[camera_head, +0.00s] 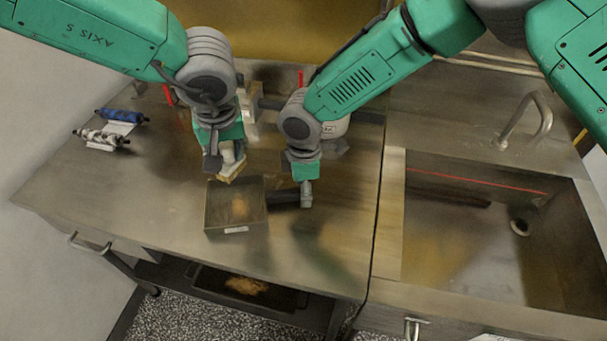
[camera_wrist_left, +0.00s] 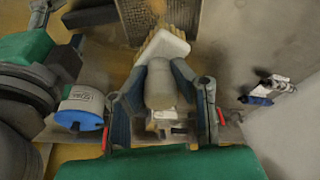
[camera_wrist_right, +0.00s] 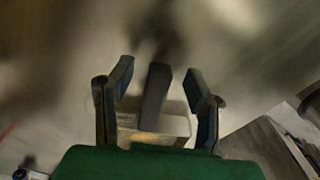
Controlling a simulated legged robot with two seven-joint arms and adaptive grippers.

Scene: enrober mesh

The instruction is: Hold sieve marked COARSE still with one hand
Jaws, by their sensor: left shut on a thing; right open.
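A square metal sieve (camera_head: 208,212) with a pale label on its front side lies on the steel table; the label is too small to read. A brown patch shows on its mesh, which also shows in the left wrist view (camera_wrist_left: 142,12). Its dark handle (camera_head: 284,198) points right. My left gripper (camera_head: 226,158) is shut on a brush (camera_wrist_left: 160,85) with a grey handle and pale head, close to the sieve's back edge; contact cannot be told. My right gripper (camera_head: 305,188) is at the handle's end. In the right wrist view, its open fingers (camera_wrist_right: 160,72) stand on either side of the handle (camera_wrist_right: 153,95).
A blue roll (camera_head: 122,115) and a grey-white roll (camera_head: 100,137) lie at the table's left. A labelled white tub (camera_head: 336,127) stands behind my right arm. A sink (camera_head: 480,230) opens at the right. A dark tray (camera_head: 212,281) sits below the table. The table front is clear.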

